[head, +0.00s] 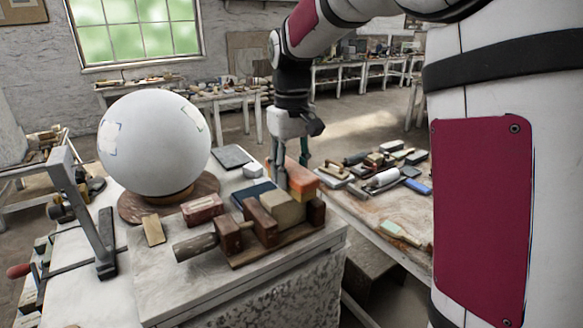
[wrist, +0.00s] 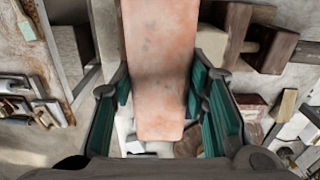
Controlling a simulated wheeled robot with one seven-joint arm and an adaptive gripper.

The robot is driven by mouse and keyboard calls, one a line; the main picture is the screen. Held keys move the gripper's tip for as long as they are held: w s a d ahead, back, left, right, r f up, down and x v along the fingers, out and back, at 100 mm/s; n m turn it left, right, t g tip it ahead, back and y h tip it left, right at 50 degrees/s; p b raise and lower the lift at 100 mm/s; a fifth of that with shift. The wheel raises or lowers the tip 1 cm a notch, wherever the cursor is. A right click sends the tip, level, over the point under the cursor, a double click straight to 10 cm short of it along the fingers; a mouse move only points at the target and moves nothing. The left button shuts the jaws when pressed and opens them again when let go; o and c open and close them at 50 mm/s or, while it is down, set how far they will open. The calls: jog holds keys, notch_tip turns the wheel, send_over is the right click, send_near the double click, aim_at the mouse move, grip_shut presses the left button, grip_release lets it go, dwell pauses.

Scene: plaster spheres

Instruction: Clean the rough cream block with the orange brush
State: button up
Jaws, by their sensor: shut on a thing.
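My gripper (head: 292,170) is shut on the orange brush (head: 303,178), which shows as a long, mottled pinkish-orange slab (wrist: 160,65) between the green pads in the wrist view. The brush's bristles are not clearly visible. The cream block (head: 284,209) sits between the dark wooden jaws of a clamp (head: 228,234) on the pale worktop. The brush is just behind the block in the head view; I cannot tell whether they touch.
A large white sphere (head: 153,143) stands on a round brown base at the left. A reddish block (head: 203,209) and a dark blue item (head: 254,192) lie close to the clamp. A lower table (head: 385,215) at the right holds several tools and brushes.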

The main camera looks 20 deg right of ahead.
jog(key=shift+f, duration=0.2)
jog(key=shift+s+d, duration=0.25)
jog(key=shift+s, duration=0.85)
jog(key=shift+w, duration=0.1)
jog(key=shift+w+a+b, duration=0.25)
jog(key=shift+w+b, duration=0.2)
jog(key=shift+w, duration=0.65)
jog(key=shift+w+a+b, duration=0.25)
jog(key=shift+w+b, duration=0.2)
jog(key=shift+w, duration=0.6)
jog(key=shift+s+d+r+p, duration=0.1)
jog(key=shift+s+p, duration=0.3)
jog(key=shift+s, duration=0.2)
jog(key=shift+s+d+r+p, duration=0.1)
jog(key=shift+s+p, duration=0.25)
jog(key=shift+s, duration=0.2)
jog(key=shift+s+d+f+p, duration=0.1)
jog(key=shift+s+d+p, duration=0.05)
jog(key=shift+s, duration=0.4)
jog(key=shift+s+d+f+p, duration=0.1)
jog(key=shift+s+d+p, duration=0.05)
jog(key=shift+s, duration=0.4)
